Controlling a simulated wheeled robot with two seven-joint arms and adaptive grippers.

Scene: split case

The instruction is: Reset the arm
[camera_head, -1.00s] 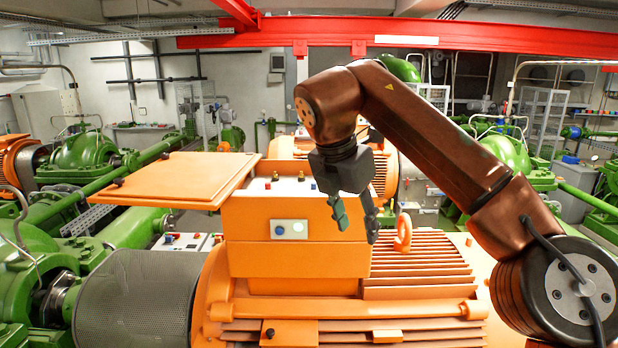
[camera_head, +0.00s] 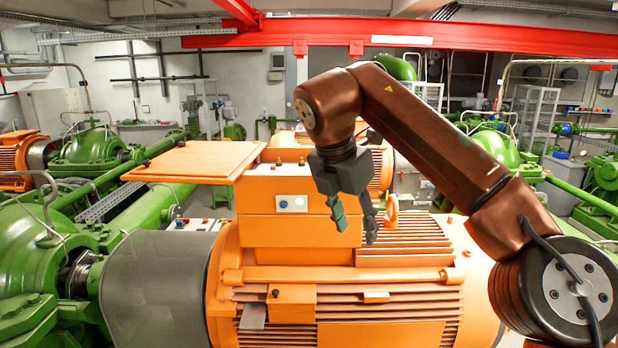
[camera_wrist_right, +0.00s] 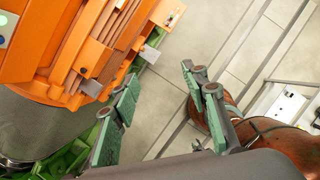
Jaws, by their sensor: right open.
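My right arm (camera_head: 430,130) reaches in from the right in the head view, bent at the elbow. My right gripper (camera_head: 353,228) hangs down, open and empty, in front of the orange case's right side. In the right wrist view its green-padded fingers (camera_wrist_right: 163,92) are spread, with grey floor between them. The orange case (camera_head: 265,230) stands on a ribbed orange motor, its flat lid (camera_head: 195,161) swung out to the left. The case front has a small panel (camera_head: 291,203) with a blue button. My left gripper is out of view.
The ribbed orange motor (camera_head: 400,285) fills the lower middle, with a grey mesh guard (camera_head: 155,285) at its left. Green pumps and pipes (camera_head: 95,155) lie left. A red beam (camera_head: 480,37) spans the back.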

